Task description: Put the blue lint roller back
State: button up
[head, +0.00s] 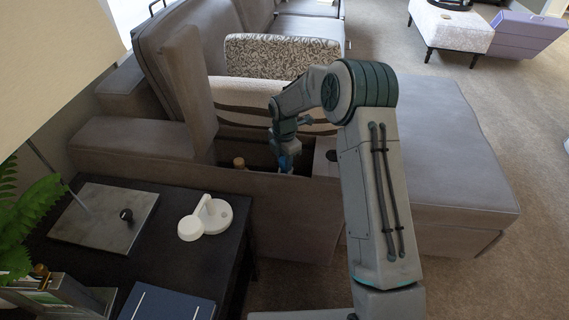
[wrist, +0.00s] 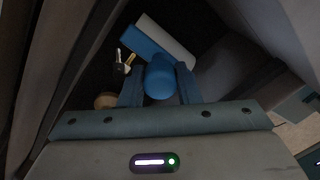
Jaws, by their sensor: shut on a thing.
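The blue lint roller (wrist: 160,75) is between the two fingers of my gripper (wrist: 159,84) in the wrist view. My gripper is shut on its rounded blue end. A white and blue part (wrist: 158,40) shows just beyond it, apparently the roll, partly hidden by the held end. In the head view my gripper (head: 284,157) points down into an open storage compartment (head: 262,152) in the grey sofa. A bit of blue shows at the fingers there. I cannot tell whether the roller touches the compartment floor.
Keys (wrist: 123,62) and a round wooden-topped thing (wrist: 106,100) are in the compartment, left of the roller; the wooden top (head: 239,162) also shows in the head view. Compartment walls stand close around my gripper. A black side table (head: 165,255) holds a white charger (head: 205,217).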

jog(key=shift+f, duration=0.45)
jog(key=shift+f, duration=0.15)
jog(key=o, duration=1)
jog(key=shift+c, duration=0.2)
notch_tip(320, 180, up, 12)
jog(key=p, duration=0.2)
jog(key=shift+r+p, duration=0.25)
jog(key=shift+p, duration=0.05)
